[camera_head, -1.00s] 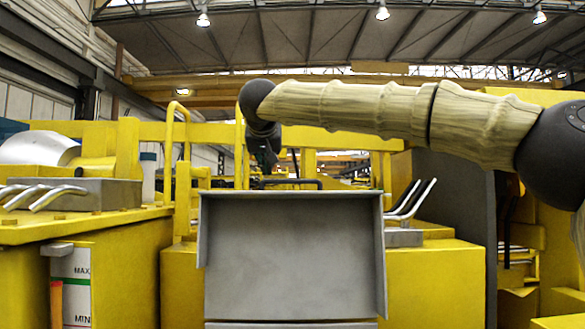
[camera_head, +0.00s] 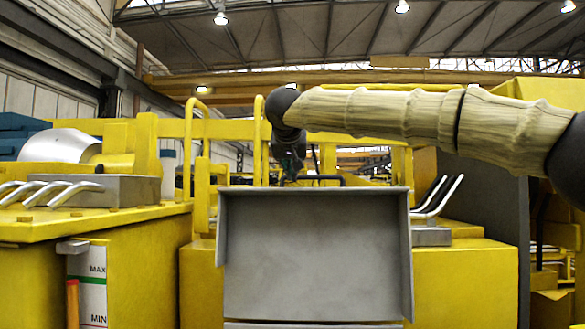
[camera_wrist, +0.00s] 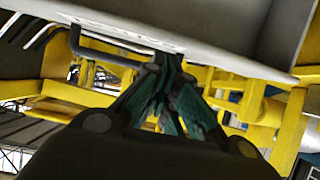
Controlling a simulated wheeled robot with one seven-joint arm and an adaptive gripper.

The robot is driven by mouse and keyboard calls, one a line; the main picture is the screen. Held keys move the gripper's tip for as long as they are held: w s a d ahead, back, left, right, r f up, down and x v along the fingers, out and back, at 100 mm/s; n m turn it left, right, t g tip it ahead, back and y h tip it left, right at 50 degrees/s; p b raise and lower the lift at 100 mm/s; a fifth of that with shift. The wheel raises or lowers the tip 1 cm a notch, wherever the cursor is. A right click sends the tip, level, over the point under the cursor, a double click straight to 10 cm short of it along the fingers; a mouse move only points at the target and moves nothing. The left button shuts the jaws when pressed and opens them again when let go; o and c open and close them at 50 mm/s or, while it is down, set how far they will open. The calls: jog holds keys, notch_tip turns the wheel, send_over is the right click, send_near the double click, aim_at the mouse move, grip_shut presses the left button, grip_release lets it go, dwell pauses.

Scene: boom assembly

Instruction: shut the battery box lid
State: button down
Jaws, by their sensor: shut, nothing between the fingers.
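The battery box lid (camera_head: 318,255) is a grey panel with folded side edges, standing raised with its inner face toward the head camera. A black bar handle (camera_head: 322,179) shows just above its top edge; it also shows in the wrist view (camera_wrist: 100,52), fixed to the grey lid (camera_wrist: 215,25). My gripper (camera_head: 289,180) points down behind the lid's top edge, its tips partly hidden there. In the wrist view my gripper (camera_wrist: 168,62) is shut and empty, with its fingertips close to the lid's outer face beside the handle. I cannot tell whether they touch it.
A yellow tank with a MAX/MIN gauge (camera_head: 92,285) and bent silver levers (camera_head: 50,190) stand at left. More levers (camera_head: 437,195) stand right of the lid. Yellow rails (camera_head: 198,150) rise behind. A dark grey upright panel (camera_head: 480,210) stands at right.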

jog(key=s+r+p, duration=0.2)
jog(key=s+r, duration=0.3)
jog(key=r, duration=0.5)
jog(key=shift+s+a+p, duration=0.2)
jog(key=shift+p, duration=0.15)
dwell(0.7)
